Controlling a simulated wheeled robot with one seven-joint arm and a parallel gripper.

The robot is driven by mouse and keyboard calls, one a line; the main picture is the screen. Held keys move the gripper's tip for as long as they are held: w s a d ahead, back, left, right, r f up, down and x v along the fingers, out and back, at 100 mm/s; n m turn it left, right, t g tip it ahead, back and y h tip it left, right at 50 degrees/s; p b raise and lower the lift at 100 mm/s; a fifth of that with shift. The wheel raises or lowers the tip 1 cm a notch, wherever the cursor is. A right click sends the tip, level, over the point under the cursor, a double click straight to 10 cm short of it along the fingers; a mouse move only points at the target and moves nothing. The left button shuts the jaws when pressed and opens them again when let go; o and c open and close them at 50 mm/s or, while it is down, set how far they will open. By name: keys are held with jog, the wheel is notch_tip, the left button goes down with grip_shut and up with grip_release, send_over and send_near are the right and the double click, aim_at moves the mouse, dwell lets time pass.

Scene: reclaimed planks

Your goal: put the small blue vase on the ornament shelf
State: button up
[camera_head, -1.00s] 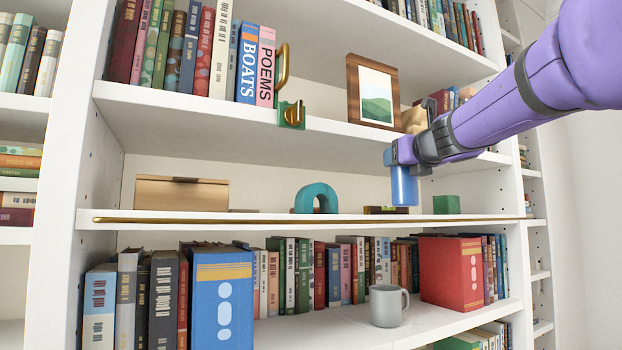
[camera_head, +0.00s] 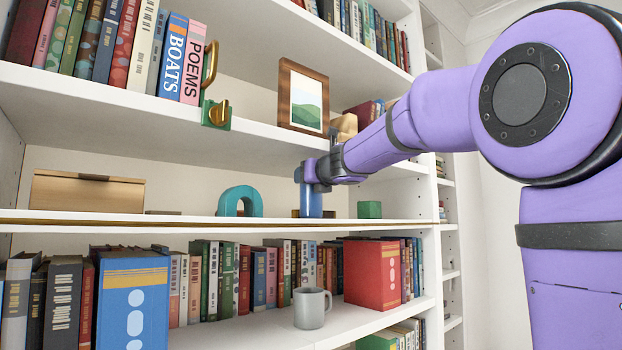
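The small blue vase (camera_head: 311,203) is upright below my gripper (camera_head: 312,184), which appears shut around its top. The fingers and wrist hide the vase's upper part. The ornament shelf (camera_head: 180,219) is the middle white shelf with a gold strip along its front edge. The vase is at that shelf, between a teal arch (camera_head: 240,201) on the left and a green cube (camera_head: 369,209) on the right. Its base looks level with the shelf surface. I cannot tell whether it touches the shelf.
A wooden box (camera_head: 87,192) stands at the shelf's left. A small dark object is partly hidden behind the vase. A framed picture (camera_head: 303,97) and green-and-gold bookend (camera_head: 216,112) stand above. A grey mug (camera_head: 311,308) and books are below.

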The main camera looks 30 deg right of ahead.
jog(key=shift+f, duration=0.2)
jog(key=o, duration=1.1)
jog(key=shift+r, duration=0.15)
jog(key=s, duration=1.2)
jog(key=shift+a, duration=0.4)
